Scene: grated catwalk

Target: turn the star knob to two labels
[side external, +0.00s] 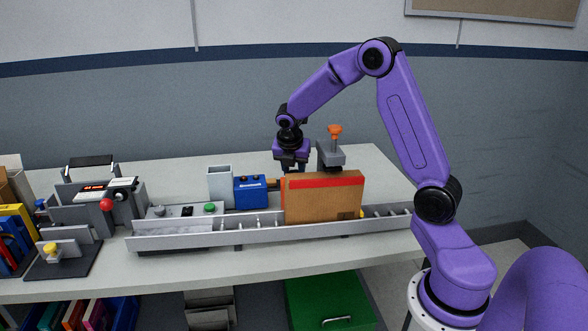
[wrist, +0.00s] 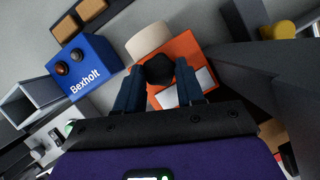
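In the wrist view a dark lobed knob, which looks like the star knob (wrist: 159,69), sits on an orange unit (wrist: 178,48) with a white label area (wrist: 184,84) and a pale round roll (wrist: 148,38). My gripper (wrist: 159,76) points down, with one finger on each side of the knob. The fingers are apart and close to the knob's sides; whether they touch it is unclear. In the side view my gripper (side external: 291,168) is low behind the cardboard box (side external: 320,198), which hides the knob and most of the orange unit. No knob marking is readable.
A blue Bexholt box (side external: 250,191) and an open grey bin (side external: 220,187) stand left of my gripper. The conveyor rail (side external: 190,238) runs in front. The table behind is clear.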

